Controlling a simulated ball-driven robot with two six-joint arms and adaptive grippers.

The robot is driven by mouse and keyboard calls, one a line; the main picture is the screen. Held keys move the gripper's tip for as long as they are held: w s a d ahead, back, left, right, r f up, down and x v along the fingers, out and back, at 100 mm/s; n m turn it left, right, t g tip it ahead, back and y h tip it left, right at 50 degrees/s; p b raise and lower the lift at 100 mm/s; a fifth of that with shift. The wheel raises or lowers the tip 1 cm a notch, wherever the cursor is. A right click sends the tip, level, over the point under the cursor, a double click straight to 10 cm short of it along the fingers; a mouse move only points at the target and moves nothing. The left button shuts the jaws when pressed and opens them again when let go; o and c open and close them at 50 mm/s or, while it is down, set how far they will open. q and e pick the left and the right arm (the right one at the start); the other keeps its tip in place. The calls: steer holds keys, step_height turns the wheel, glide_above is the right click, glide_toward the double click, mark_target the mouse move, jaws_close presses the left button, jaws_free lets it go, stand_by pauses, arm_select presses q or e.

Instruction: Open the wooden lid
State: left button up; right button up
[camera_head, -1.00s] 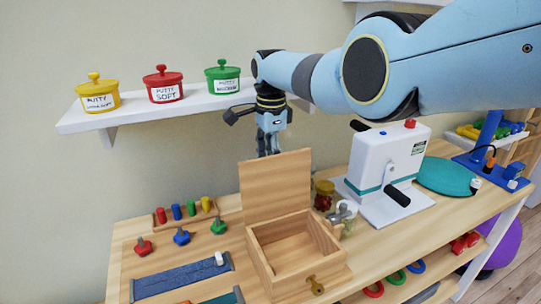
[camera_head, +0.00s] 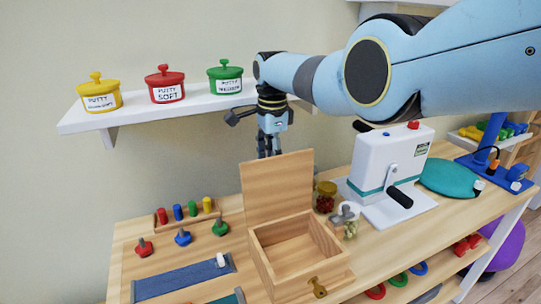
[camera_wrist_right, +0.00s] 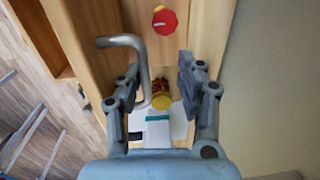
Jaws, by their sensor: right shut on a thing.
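The wooden lid (camera_head: 278,187) stands upright at the back of its wooden box (camera_head: 325,262), and the box is open and looks empty inside. A brass latch (camera_head: 317,287) shows on the box's front. My right gripper (camera_head: 268,150) reaches down at the lid's top edge, its tips partly hidden behind the lid. It is shut on the lid. In the right wrist view, the two fingers of my right gripper (camera_wrist_right: 168,85) show on either side of a wooden surface; their contact with the lid is not clear there. My left gripper is out of view.
Right of the box stand a jar with red contents (camera_head: 326,194) and a white crank machine (camera_head: 390,160). Pegs and coloured knobs (camera_head: 183,237) lie to its left, with a blue strip (camera_head: 180,279) in front. A shelf (camera_head: 140,116) with three putty pots hangs behind.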

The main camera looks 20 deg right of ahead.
steer(key=shift+s+f, duration=0.15)
steer(key=shift+f, duration=0.05)
step_height(320, 180, up, 12)
steer(key=shift+s+r, duration=0.2)
steer(key=shift+s, duration=0.05)
stand_by(0.7)
